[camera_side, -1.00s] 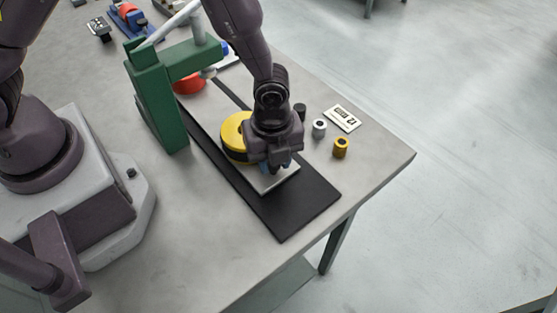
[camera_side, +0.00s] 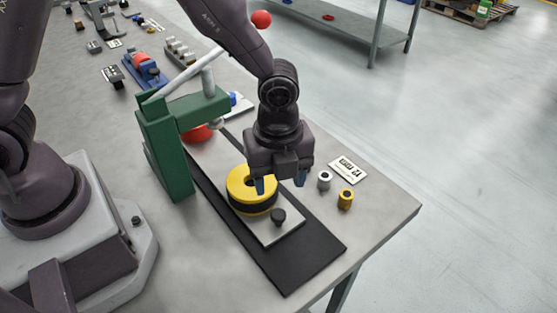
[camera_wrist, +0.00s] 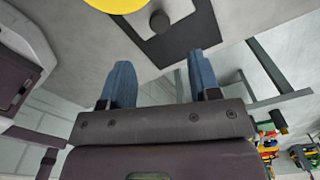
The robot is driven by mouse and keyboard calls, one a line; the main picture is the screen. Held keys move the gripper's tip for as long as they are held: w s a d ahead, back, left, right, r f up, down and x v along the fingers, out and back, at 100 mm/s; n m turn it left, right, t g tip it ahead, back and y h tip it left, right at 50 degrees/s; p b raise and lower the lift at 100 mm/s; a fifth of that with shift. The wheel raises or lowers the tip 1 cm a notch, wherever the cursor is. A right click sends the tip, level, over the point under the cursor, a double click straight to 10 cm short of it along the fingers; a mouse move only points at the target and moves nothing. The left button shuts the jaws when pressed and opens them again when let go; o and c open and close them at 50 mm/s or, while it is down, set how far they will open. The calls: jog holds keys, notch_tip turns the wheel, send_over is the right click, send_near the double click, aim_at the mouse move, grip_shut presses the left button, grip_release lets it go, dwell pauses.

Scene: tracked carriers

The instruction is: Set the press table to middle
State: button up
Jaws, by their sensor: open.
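The press table is a silver plate (camera_side: 272,235) on a long black track (camera_side: 290,268), with bare track in front of it. In the wrist view the knob (camera_wrist: 160,21) lies beyond the open fingers (camera_wrist: 161,76).
A blue vise-like tool (camera_side: 147,70) and several small parts lie at the back left. The bench's front right corner is clear.

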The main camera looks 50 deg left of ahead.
notch_tip(320, 180, up, 4)
jog(key=shift+f, duration=0.1)
dwell(0.4)
jog(key=s+a+r+n+t, duration=0.2)
jog(key=s+a+r+n, duration=0.4)
jog(key=r+n, duration=0.3)
jog(key=s+a+r+n+t, duration=0.3)
jog(key=s+a+r+n, duration=0.3)
jog(key=a+r+n, duration=0.3)
jog(key=shift+s+a+n+t, duration=0.2)
jog(key=shift+a+n+t, duration=0.1)
jog(key=shift+n, duration=2)
